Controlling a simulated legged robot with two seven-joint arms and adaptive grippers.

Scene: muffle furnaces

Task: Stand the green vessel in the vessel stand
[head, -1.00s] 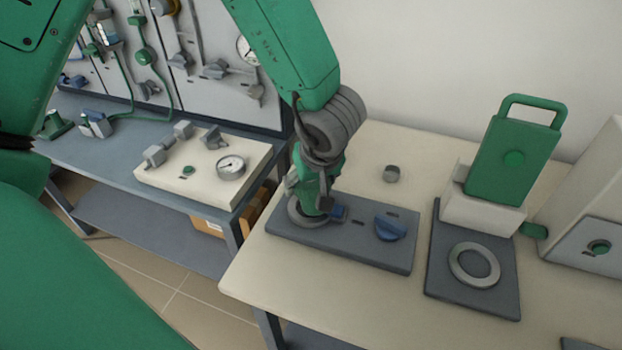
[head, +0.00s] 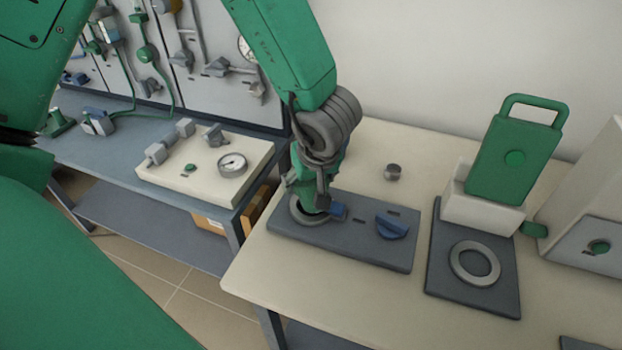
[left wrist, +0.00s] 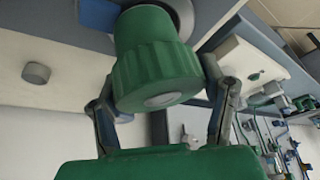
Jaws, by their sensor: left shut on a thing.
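The green vessel (left wrist: 150,60) has a ribbed round cap with a grey disc at its centre. In the left wrist view my left gripper (left wrist: 165,105) is shut on it, with one finger on each side. In the head view the left gripper (head: 318,190) is over the left end of a dark grey plate. The vessel's lower end overlaps a grey ring (head: 296,214) on that plate; whether it is in the ring or just above it I cannot tell. A second ring (head: 475,263) lies on another dark plate to the right; which one is the vessel stand is unclear. My right gripper is not in view.
A blue knob (head: 392,226) is on the left plate. A green handled panel (head: 514,158) stands in a white block on the right plate. A small grey cylinder (head: 392,172) stands behind. The table front (head: 330,290) is clear.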

